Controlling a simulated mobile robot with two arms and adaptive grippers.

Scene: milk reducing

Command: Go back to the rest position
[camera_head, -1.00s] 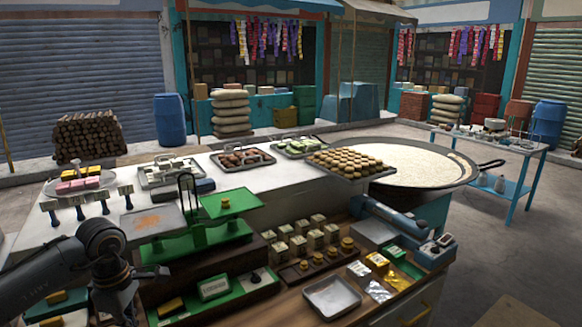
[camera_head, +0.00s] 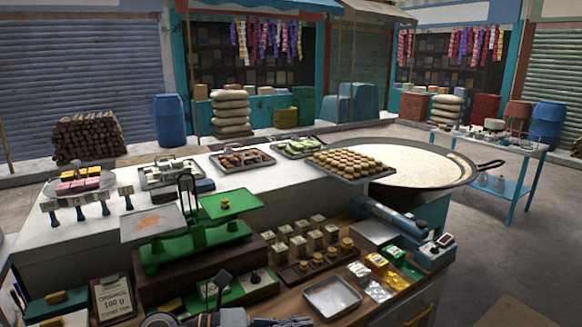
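Part of my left arm shows along the bottom edge of the head view. Its gripper (camera_head: 285,321) is at the lower middle, below the small metal tray (camera_head: 332,297), mostly cut off by the frame. I cannot tell whether its fingers are open or shut, and I see nothing clearly held. My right gripper is not in view. The wide pan of pale milk (camera_head: 415,165) sits at the right of the white counter (camera_head: 95,240). The green balance scale (camera_head: 197,240) stands upright on the near side.
A tray of round brown sweets (camera_head: 350,163) rests beside the pan. Small jars and packets (camera_head: 378,262) crowd the wooden counter. A blue side table (camera_head: 510,185) stands at the right, with open floor before it.

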